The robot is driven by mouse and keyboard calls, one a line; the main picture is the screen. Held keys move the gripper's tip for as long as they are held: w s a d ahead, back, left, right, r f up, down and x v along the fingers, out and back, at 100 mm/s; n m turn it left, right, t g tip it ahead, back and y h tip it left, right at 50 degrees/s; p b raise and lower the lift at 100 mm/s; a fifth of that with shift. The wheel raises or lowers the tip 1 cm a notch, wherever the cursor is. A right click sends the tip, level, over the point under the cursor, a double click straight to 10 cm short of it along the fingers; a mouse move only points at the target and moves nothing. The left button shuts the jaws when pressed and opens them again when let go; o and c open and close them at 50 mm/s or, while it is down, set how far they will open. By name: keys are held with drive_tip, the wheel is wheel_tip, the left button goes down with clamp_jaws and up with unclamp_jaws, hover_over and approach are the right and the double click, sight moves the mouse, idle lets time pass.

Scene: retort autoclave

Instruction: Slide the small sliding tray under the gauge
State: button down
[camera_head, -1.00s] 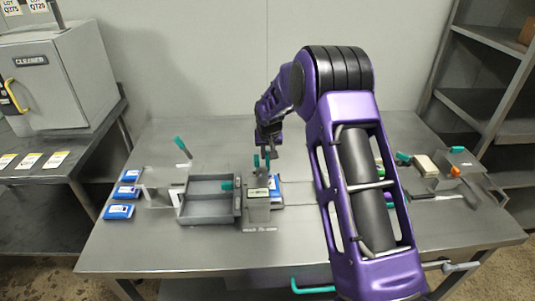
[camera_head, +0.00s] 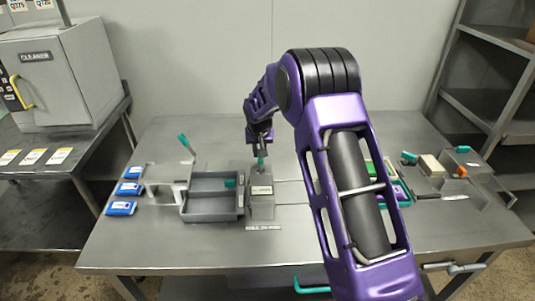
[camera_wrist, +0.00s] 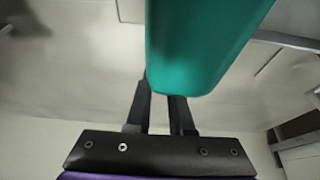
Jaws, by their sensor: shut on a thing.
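The gauge is probably the grey block with a pale label (camera_head: 261,204) in the middle of the table. The small sliding tray cannot be made out clearly; it seems hidden behind or under this block. My gripper (camera_head: 261,152) is just behind and above the block. In the wrist view the teal handle (camera_wrist: 200,45) fills the upper middle, at the tips of the two dark fingers (camera_wrist: 160,95). The handle's base is not in view.
A grey compartment tray (camera_head: 211,217) with a teal knob stands directly left of the block. Three blue packs (camera_head: 129,188) lie at the left table edge. My forearm covers the table right of centre. A fixture with an orange knob (camera_head: 460,172) is at the right.

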drive_tip(key=c, duration=0.8)
unclamp_jaws()
drive_tip(key=shift+a, duration=0.35)
drive_tip(key=shift+d, duration=0.1)
drive_tip(key=shift+r, duration=0.15)
drive_tip(key=shift+s+r, duration=0.15)
drive_tip(key=shift+r, duration=0.15)
drive_tip(key=v, duration=1.6)
drive_tip(key=shift+s+r+p, duration=0.2)
drive_tip(key=shift+r+p, duration=0.05)
drive_tip(key=shift+p, duration=0.1)
